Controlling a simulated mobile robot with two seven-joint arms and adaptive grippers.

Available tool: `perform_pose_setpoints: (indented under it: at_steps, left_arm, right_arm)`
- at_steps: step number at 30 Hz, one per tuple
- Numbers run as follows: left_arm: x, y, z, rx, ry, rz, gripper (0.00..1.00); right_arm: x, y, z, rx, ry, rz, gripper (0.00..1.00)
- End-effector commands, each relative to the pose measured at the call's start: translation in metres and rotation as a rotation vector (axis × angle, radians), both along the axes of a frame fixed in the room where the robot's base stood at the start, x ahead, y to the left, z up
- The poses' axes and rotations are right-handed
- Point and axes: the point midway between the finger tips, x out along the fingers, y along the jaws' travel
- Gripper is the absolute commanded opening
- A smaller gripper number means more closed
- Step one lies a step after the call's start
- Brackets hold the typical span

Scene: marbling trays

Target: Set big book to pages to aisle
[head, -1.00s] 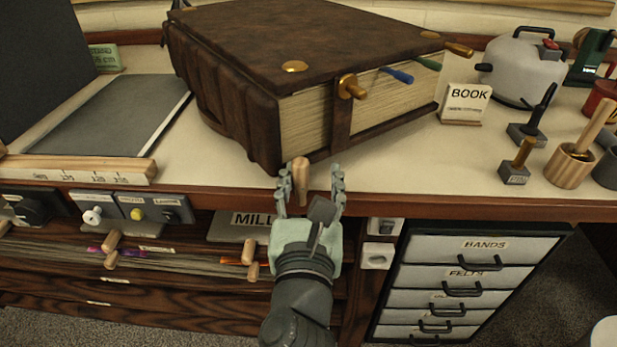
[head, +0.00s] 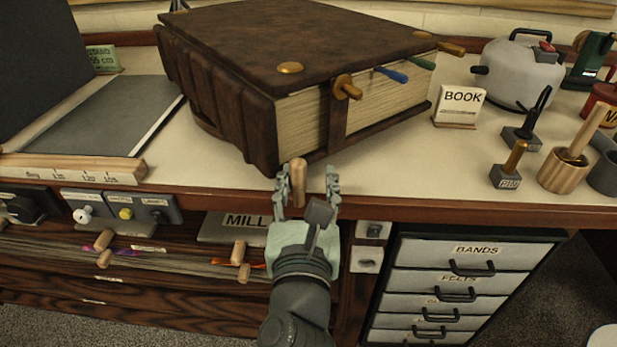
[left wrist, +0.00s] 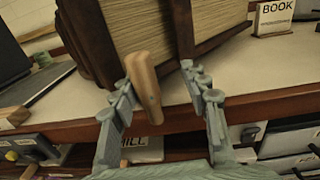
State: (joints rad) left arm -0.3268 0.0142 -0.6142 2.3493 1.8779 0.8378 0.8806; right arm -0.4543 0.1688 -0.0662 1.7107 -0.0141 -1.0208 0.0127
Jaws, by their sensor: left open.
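The big book (head: 225,45) is a thick brown leather-bound volume lying flat on the bench. Its ribbed spine is on the left, and its cream page edges (head: 303,125) face the front right. A strap with a brass peg crosses the pages. A short wooden handle (head: 298,172) shows by the book's lower front corner. My left gripper (head: 306,185) is open at the bench edge, with its fingers on either side of the handle. In the left wrist view, the handle (left wrist: 143,80) stands between the spread fingers, nearer the left one; contact is unclear. My right gripper is out of view.
A BOOK sign (head: 460,105) stands right of the book, with a grey kettle-like vessel (head: 518,72) behind it and small tools and a wooden cup (head: 565,170) farther right. A grey board (head: 95,120) lies left. Drawers (head: 455,280) with protruding handles are below.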

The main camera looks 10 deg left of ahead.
Motion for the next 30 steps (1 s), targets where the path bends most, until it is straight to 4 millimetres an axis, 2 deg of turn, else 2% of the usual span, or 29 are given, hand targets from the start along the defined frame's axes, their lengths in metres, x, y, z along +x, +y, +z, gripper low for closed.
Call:
perform_pose_setpoints:
  at_steps: [24,30]
  left_arm:
    - [-0.052,0.028,-0.001,0.002,0.000,0.001,0.43]
    - [-0.064,0.034,0.003,0.004,0.003,0.004,0.43]
  right_arm:
    - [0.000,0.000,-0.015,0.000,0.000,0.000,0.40]
    - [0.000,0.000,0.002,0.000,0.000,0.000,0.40]
